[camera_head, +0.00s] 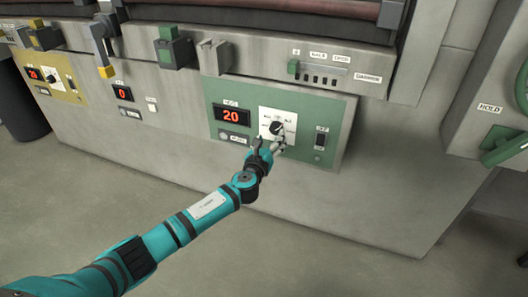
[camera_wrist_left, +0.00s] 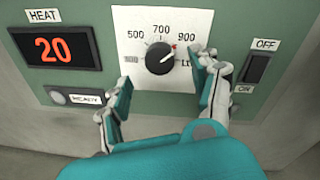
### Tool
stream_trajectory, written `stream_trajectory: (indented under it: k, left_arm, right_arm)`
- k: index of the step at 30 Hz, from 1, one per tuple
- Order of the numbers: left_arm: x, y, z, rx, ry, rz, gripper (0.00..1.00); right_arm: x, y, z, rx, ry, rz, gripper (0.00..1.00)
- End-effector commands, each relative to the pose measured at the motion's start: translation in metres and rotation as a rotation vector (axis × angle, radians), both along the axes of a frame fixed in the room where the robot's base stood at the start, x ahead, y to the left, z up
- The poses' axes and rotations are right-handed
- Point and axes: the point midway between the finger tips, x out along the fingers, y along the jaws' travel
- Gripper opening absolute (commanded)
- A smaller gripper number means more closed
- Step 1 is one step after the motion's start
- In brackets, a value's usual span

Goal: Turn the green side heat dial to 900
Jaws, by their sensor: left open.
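The green panel (camera_head: 328,150) holds the heat dial (camera_head: 277,129), a dark round knob on a white plate. In the left wrist view the dial (camera_wrist_left: 160,58) sits below labels 500, 700 and 900, with a fourth label partly hidden by a finger. A small red mark shows at the knob's upper right; the exact pointer direction is hard to tell. The red heat display (camera_wrist_left: 54,49) reads 20. My left gripper (camera_head: 269,145) is open in front of the dial, its fingers spread to the left and right below it. My right gripper is not in view.
An on/off switch (camera_wrist_left: 258,68) is right of the dial, close to the right finger. A ready button (camera_wrist_left: 76,97) is below the display. A yellow panel (camera_head: 55,78) with its own dial stands far left. A green lever (camera_head: 508,146) is at the right.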

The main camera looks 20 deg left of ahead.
Motion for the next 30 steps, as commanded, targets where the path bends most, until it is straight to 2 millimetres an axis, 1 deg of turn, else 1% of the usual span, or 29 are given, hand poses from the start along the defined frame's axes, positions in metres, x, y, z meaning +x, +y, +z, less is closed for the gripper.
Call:
stream_trajectory:
  k: [1,6,9,12,16,28,30]
  left_arm:
    - [-0.011,0.0,-0.001,0.002,0.001,-0.001,0.64]
    - [-0.042,-0.001,0.001,0.001,0.0,-0.002,0.64]
    - [-0.056,-0.002,0.001,0.0,0.002,-0.002,0.64]
    - [-0.066,-0.002,0.002,0.001,0.001,-0.001,0.64]
    - [-0.071,-0.002,0.002,0.001,0.001,0.001,0.64]
    - [-0.072,-0.002,0.002,0.001,0.0,0.0,0.64]
    - [-0.073,-0.003,0.0,-0.016,0.006,0.004,0.64]
  right_arm:
    - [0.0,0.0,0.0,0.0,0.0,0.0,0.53]
    - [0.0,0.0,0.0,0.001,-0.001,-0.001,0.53]
    - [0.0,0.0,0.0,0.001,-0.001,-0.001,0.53]
    - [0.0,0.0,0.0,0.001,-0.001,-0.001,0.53]
    - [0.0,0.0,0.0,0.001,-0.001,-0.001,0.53]
    - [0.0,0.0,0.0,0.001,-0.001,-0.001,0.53]
    - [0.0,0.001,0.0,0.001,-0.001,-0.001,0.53]
